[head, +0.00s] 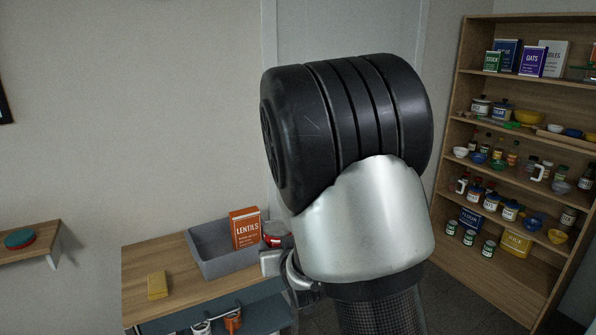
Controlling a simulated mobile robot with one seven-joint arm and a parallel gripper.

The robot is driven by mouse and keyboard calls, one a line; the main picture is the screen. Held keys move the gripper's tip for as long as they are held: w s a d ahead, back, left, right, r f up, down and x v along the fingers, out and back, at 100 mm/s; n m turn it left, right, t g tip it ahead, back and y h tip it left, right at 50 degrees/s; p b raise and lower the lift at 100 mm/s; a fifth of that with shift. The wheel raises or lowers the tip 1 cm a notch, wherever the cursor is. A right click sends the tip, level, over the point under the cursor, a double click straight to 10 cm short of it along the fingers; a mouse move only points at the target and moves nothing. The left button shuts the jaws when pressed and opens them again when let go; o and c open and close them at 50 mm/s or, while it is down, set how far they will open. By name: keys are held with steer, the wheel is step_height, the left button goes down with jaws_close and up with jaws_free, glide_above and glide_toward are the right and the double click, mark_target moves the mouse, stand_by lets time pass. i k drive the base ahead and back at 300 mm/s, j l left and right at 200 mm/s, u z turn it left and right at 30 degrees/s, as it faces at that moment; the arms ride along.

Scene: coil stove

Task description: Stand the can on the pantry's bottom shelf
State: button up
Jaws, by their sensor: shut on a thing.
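My gripper (273,258) is over the right part of the wooden table, partly hidden behind my own arm. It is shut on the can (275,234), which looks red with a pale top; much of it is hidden. The can is close to the right side of the grey bin; whether it touches the table or bin cannot be told. The pantry (455,92) is a tall wooden shelf unit at the far right, well apart from my gripper.
A grey bin (208,268) on the table (190,294) holds an orange lentils box (245,229). A yellow block (157,285) lies at the table's left. A small wall shelf (30,247) is far left. My arm blocks the middle of the view.

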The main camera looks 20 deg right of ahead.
mark_target(538, 285)
steer(key=i+l+z, duration=0.15)
steer(key=z, duration=0.2)
steer(key=i+l+z, duration=0.2)
steer(key=z, duration=0.15)
steer(key=i+l+z, duration=0.2)
steer(key=z, duration=0.15)
steer(key=i+l+z, duration=0.35)
steer(key=i, duration=0.2)
steer(key=i+z, duration=0.35)
steer(key=i, duration=0.2)
steer(key=i+u, duration=0.1)
steer(key=i, duration=0.65)
steer(key=i+l, duration=0.2)
steer(key=i, duration=0.5)
steer(key=i+l+u, duration=0.15)
steer(key=i, duration=0.6)
